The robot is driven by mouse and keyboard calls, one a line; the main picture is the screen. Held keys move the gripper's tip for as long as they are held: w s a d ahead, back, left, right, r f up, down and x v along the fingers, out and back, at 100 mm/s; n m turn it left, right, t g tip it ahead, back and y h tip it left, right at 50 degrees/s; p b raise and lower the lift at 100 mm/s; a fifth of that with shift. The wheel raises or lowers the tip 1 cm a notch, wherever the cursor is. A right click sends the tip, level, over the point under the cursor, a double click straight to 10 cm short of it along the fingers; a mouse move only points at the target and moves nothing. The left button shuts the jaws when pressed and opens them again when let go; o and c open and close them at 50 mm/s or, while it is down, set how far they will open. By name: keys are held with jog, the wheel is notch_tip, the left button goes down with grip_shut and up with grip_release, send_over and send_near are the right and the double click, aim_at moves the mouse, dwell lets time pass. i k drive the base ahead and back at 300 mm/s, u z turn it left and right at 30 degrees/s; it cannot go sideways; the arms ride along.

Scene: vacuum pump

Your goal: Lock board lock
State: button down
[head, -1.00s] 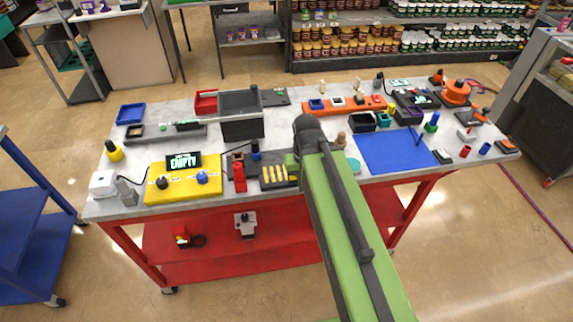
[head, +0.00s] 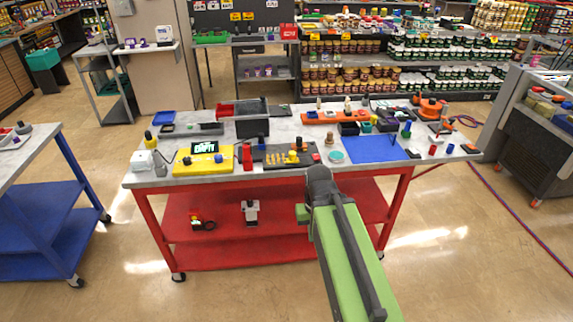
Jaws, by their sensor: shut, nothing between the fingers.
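I cannot tell which part on the workbench is the board lock. A dark board (head: 275,158) with yellow pegs lies at the bench's front edge, with a red upright part (head: 247,157) at its left end. A yellow board (head: 187,165) with a lit display (head: 204,147) and knobs lies further left. My green arm reaches up from the bottom of the head view and its dark end stands just in front of the bench. My gripper's fingers do not show; the arm hides them or they are out of frame.
The grey bench top (head: 330,172) sits on a red frame with lower shelves (head: 290,205). A blue mat (head: 374,149) and several small parts lie on its right half. A blue cart (head: 35,215) stands at left, a dark cabinet (head: 530,130) at right. The front floor is open.

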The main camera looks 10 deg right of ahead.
aim_at(292, 155)
jog(key=u, duration=0.7)
jog(key=i, duration=1.8)
jog(key=u, duration=0.95)
